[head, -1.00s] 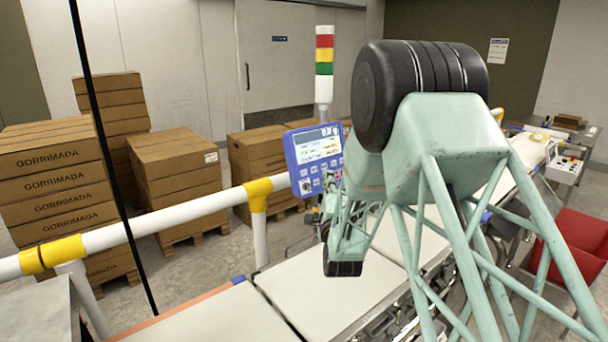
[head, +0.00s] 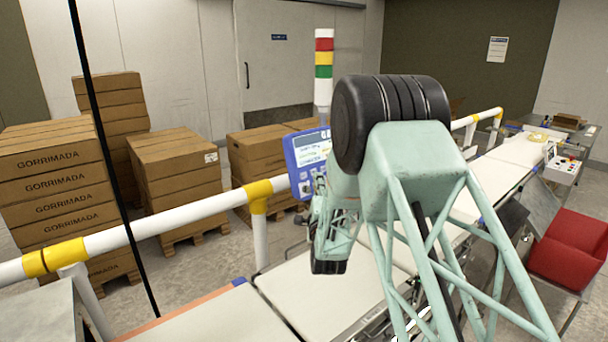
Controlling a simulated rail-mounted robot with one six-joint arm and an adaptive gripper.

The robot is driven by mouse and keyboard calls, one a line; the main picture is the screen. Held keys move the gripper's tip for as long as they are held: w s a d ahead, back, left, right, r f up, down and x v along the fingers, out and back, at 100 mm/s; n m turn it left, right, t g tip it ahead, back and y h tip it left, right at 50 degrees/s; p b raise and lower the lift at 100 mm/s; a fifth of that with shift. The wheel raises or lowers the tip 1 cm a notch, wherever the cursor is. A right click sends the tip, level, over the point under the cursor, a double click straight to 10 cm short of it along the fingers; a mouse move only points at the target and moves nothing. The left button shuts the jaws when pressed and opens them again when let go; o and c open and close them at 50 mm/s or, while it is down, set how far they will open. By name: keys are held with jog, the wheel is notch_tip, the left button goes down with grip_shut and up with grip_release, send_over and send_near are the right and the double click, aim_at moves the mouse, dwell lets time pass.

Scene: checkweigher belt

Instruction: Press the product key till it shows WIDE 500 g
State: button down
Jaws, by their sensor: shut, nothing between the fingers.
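The blue control panel (head: 308,157) of the checkweigher stands beyond the belt, just left of my arm. Its pale screen shows in part, but the text is too small and too covered to read. Some keys show along its lower left. My arm covers the panel's right side and lower right, so I cannot tell which key is the product key. The end of my arm is close to the panel's lower right in the picture. My gripper is hidden behind my own arm, and any contact with a key cannot be seen.
A red, yellow and green signal tower (head: 324,68) rises behind the panel. A white and yellow guard rail (head: 160,218) runs along the pale belt (head: 310,290). Stacked cartons (head: 175,175) stand behind it. A red bin (head: 570,247) is at right.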

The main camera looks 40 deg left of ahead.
jog(key=a, duration=0.1)
jog(key=a+b, duration=0.1)
jog(key=a+f, duration=0.1)
jog(key=a, duration=0.1)
jog(key=shift+w+f+b, duration=0.1)
jog(key=shift+w+b, duration=0.2)
jog(key=shift+w+a+f+b, duration=0.1)
jog(key=shift+a+f+b, duration=0.1)
jog(key=shift+a+b, duration=0.8)
dwell(3.0)
jog(key=shift+d+b, duration=0.45)
jog(key=shift+b, duration=0.05)
jog(key=shift+d+r+b, duration=0.2)
jog(key=shift+d+b, duration=0.25)
jog(key=shift+d, duration=0.15)
jog(key=shift+d, duration=0.15)
jog(key=shift+s+d+r+b, duration=0.2)
jog(key=shift+d+b, duration=0.25)
jog(key=shift+d, duration=0.3)
jog(key=shift+s+d+r+b, duration=0.15)
jog(key=shift+d+r+b, duration=0.1)
jog(key=shift+d+b, duration=0.4)
jog(key=shift+s+d+r+b, duration=0.15)
jog(key=shift+d+r+b, duration=0.15)
jog(key=shift+d, duration=0.55)
